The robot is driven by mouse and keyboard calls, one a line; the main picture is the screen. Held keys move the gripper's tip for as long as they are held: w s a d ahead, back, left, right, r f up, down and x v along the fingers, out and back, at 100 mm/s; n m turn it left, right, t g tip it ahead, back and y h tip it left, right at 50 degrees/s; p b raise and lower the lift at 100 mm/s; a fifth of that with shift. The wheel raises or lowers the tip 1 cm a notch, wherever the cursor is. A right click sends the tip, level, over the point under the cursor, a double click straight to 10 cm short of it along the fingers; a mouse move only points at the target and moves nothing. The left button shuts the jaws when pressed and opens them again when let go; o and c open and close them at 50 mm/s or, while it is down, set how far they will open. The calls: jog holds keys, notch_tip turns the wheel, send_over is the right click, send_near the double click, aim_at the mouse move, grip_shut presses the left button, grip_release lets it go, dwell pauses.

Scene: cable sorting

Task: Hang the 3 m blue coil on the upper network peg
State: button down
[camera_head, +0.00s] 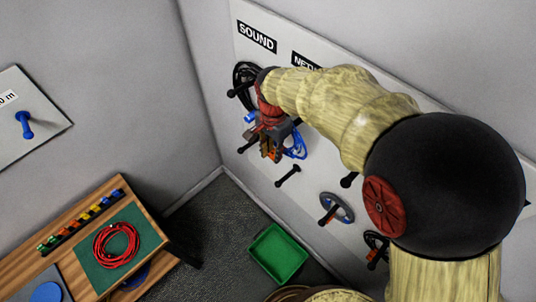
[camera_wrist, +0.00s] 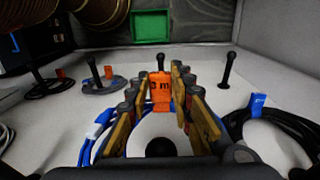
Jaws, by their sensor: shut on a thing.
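My gripper (camera_head: 268,145) is at the wall panel, below the partly covered network label (camera_head: 306,61). It is shut on the blue coil (camera_head: 297,144), whose loop shows to the right of the fingers. In the wrist view an orange tag ending in "m" (camera_wrist: 161,90) sits between the fingertips, and blue cable (camera_wrist: 88,146) runs along the left finger. A dark round knob (camera_wrist: 160,147), likely a peg end, shows low between the fingers. My gripper hides much of the coil, so I cannot tell whether the loop is around that peg.
A black coil (camera_head: 242,73) hangs under the SOUND label (camera_head: 257,37). A bare peg (camera_head: 288,176) stands below my gripper. A grey-blue coil (camera_head: 343,209) hangs lower right. A green bin (camera_head: 278,254) is on the floor. A red coil (camera_head: 116,245) lies on the table.

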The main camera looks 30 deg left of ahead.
jog(key=w+d+f+b, duration=0.1)
jog(key=w+d+f, duration=0.1)
jog(key=w, duration=0.5)
jog(key=shift+f, duration=0.7)
jog(key=shift+d+f, duration=0.1)
dwell(0.6)
jog(key=c, duration=1.5)
grip_release()
jog(key=shift+s, duration=0.1)
jog(key=shift+f, duration=0.1)
notch_tip(320, 180, up, 12)
jog(key=shift+r, duration=0.25)
